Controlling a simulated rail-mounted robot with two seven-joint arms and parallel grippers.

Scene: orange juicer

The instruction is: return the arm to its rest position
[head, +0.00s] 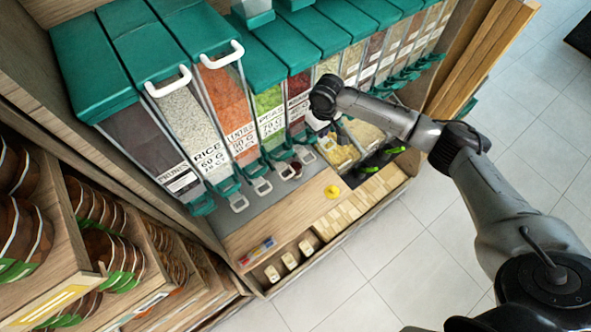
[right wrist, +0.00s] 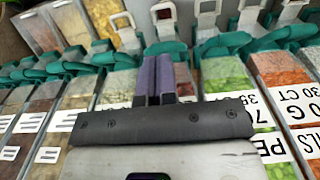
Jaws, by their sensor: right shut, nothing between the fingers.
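My right arm comes in from the right in the head view and reaches across to the front of a row of food dispensers. My right gripper (head: 317,122) is in front of the middle dispensers, above the shelf; its fingertips are hard to make out there. In the right wrist view its two purple fingers (right wrist: 155,80) are together, with nothing between them. Dispensers and their handles lie behind the fingers in that view; I cannot tell if they touch. My left gripper is not in view.
Clear dispensers with teal lids, such as the rice one (head: 187,122) and the orange lentils one (head: 225,100), line the back. A wooden shelf (head: 285,217) with a small yellow item (head: 332,192) runs below. Baskets (head: 95,210) fill the left. The tiled floor (head: 400,260) is open at right.

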